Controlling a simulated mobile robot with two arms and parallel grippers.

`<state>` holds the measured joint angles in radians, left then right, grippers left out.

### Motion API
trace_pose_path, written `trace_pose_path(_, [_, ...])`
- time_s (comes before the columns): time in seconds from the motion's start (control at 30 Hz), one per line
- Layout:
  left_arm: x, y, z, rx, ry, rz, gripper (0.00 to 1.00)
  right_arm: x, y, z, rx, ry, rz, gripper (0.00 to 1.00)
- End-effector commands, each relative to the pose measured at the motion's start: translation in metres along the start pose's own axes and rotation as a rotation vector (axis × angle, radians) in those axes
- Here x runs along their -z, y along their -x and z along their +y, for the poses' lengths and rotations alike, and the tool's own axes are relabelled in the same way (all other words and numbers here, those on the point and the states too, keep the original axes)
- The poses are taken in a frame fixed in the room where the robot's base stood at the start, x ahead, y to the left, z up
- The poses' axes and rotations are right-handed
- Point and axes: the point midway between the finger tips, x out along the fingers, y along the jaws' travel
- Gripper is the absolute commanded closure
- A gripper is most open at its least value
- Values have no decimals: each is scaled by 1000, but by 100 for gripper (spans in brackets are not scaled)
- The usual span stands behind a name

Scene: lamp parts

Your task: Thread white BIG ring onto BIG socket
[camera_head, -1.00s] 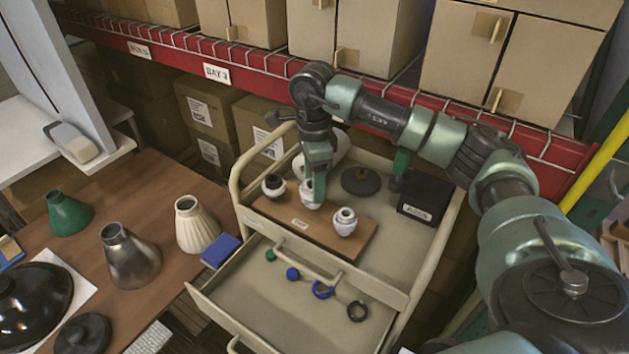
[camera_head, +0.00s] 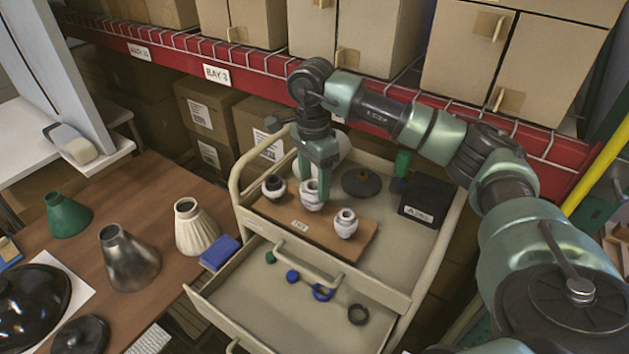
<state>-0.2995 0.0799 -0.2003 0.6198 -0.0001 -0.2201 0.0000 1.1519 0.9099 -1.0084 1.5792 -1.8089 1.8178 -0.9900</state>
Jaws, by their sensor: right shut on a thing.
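Three white sockets stand upright on a brown wooden board (camera_head: 298,224) on the cart top: a left one with a dark top (camera_head: 273,187), a middle one (camera_head: 312,197) and a right one with an open round top (camera_head: 346,223). My right gripper (camera_head: 319,184) points down at the middle socket, its fingers around or beside that socket's top. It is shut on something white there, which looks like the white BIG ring. The fingers hide much of it, so I cannot tell ring from socket clearly. My left gripper is not in view.
The open drawer (camera_head: 247,318) below holds a blue ring (camera_head: 323,291), a black ring (camera_head: 358,314) and small green and blue parts. A black box (camera_head: 427,200) and a dark round base (camera_head: 361,182) stand at the right of the cart top. Lampshades stand on the left table.

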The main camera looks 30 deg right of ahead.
Motion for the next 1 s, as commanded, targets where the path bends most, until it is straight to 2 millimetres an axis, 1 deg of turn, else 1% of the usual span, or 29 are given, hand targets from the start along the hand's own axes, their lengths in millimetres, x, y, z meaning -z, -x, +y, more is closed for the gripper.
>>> trace_pose_path(0.5, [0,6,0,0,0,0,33,0,11,0,0,-1,0,93])
trace_pose_path(0.77, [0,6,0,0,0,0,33,0,11,0,0,-1,0,93])
trace_pose_path(0.8, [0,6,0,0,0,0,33,0,11,0,0,-1,0,100])
trace_pose_path(1.0, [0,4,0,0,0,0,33,0,10,1,9,0,-1,100])
